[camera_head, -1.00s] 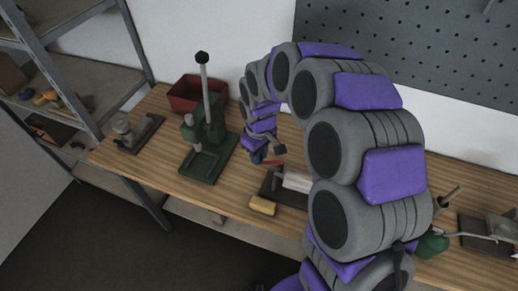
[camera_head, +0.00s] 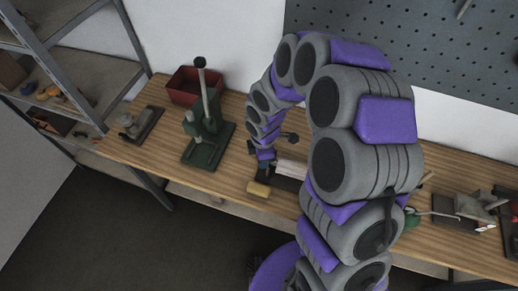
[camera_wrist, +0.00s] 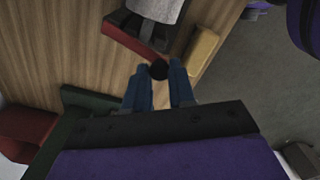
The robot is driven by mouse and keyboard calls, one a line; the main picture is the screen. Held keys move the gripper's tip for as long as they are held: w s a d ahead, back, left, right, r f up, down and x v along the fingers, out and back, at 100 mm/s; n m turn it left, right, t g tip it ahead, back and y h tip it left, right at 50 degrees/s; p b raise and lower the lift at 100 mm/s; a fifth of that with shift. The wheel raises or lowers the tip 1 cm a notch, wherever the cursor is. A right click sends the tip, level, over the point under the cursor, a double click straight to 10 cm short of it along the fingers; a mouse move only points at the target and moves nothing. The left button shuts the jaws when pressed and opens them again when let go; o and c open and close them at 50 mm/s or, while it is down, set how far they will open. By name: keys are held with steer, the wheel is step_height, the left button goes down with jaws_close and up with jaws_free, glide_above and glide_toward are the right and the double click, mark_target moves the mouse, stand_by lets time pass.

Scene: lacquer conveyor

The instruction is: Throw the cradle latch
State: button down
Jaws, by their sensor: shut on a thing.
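The cradle (camera_head: 284,183) is a dark base on the bench with a pale cylinder (camera_head: 292,168) lying in it. In the wrist view the cylinder (camera_wrist: 157,9) is at the top. A red bar (camera_wrist: 132,40), apparently the latch lever, crosses the near end of the cradle toward a round black knob (camera_wrist: 158,70). My gripper (camera_wrist: 160,78) has its blue fingers either side of the knob and is shut on it. In the head view my gripper (camera_head: 265,164) is at the cradle's left end, and my arm hides part of the cradle.
A yellow block (camera_head: 258,188) lies close in front of the cradle and beside it in the wrist view (camera_wrist: 205,45). A green lever press (camera_head: 208,145) and a red bin (camera_head: 192,86) stand to the left. Open bench lies between press and cradle.

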steer(key=shift+s+d+n+p, duration=0.25)
steer(key=shift+d+n+p, duration=0.2)
steer(key=shift+n+p, duration=0.3)
steer(key=shift+s+d+n+p, duration=0.2)
steer(key=shift+d+n+p, duration=0.2)
steer(key=shift+n+p, duration=0.3)
steer(key=c, duration=0.9)
jaws_free()
steer(key=shift+d, duration=0.1)
steer(key=shift+c, duration=0.2)
step_height(320, 180, up, 17)
steer(key=p, duration=0.1)
steer(key=shift+r, duration=0.15)
